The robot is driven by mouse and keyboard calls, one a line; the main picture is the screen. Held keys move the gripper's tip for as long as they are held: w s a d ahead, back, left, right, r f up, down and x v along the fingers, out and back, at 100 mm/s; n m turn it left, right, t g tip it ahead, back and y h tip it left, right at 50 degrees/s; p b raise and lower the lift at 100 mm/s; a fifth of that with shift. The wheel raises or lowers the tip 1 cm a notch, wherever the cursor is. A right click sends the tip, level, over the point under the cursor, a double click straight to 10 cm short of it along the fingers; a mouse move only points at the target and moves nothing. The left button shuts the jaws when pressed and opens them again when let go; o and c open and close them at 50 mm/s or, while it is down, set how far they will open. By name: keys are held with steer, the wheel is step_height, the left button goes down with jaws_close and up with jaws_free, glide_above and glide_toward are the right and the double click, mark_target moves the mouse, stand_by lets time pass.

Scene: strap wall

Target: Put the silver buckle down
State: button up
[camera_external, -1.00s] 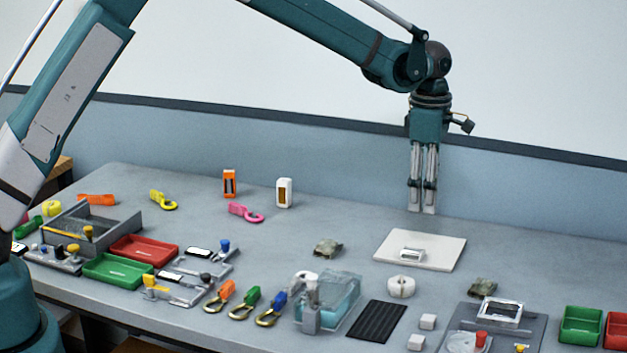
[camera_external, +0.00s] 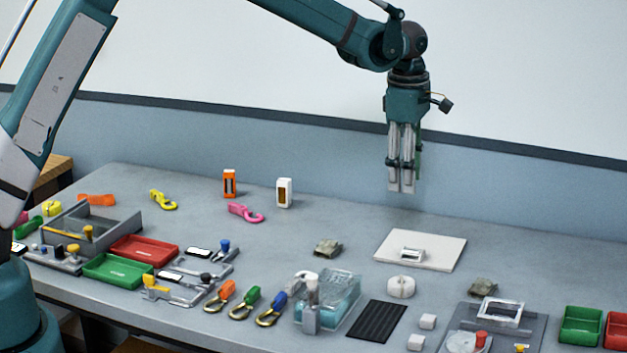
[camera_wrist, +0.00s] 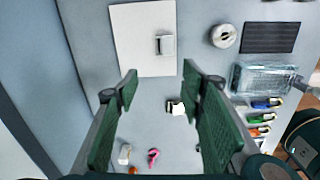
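The silver buckle (camera_external: 412,254) lies flat on a square white board (camera_external: 447,258) at the back right of the table. In the wrist view the buckle (camera_wrist: 165,37) rests near the board's edge, beyond my fingertips and apart from them. My gripper (camera_external: 401,190) hangs in the air above and behind the board, to its left. In the wrist view my gripper (camera_wrist: 159,80) has its two green-padded fingers spread wide, with nothing held between them.
A white roll (camera_external: 401,287), a black ribbed mat (camera_external: 377,321) and a clear bin (camera_external: 343,293) stand in front. An olive buckle (camera_external: 328,248) lies left of the board. Orange (camera_external: 229,183) and white (camera_external: 284,193) upright pieces stand farther left. The table's back right is bare.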

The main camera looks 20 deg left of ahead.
steer(key=s+a+r+m+t, duration=0.1)
steer(key=s+a+r+m, duration=0.25)
steer(key=a+r, duration=0.45)
steer(key=s+a+r+m+t, duration=0.15)
steer(key=s+a+r, duration=0.3)
steer(key=a, duration=0.85)
steer(key=s+a+r+m, duration=0.3)
steer(key=s+a+r, duration=0.25)
steer(key=a, duration=0.45)
steer(key=s+a+f+m+t, duration=0.2)
steer(key=s+a+m, duration=0.2)
steer(key=s+a, duration=0.6)
steer(key=s+a+f+m+t, duration=0.1)
steer(key=s+a+m, duration=0.4)
steer(key=s+a, duration=0.5)
steer(key=s+t, duration=0.1)
steer(key=s, duration=0.3)
steer(key=shift+a+f, duration=0.25)
steer(key=shift+f, duration=0.15)
steer(key=o, duration=0.6)
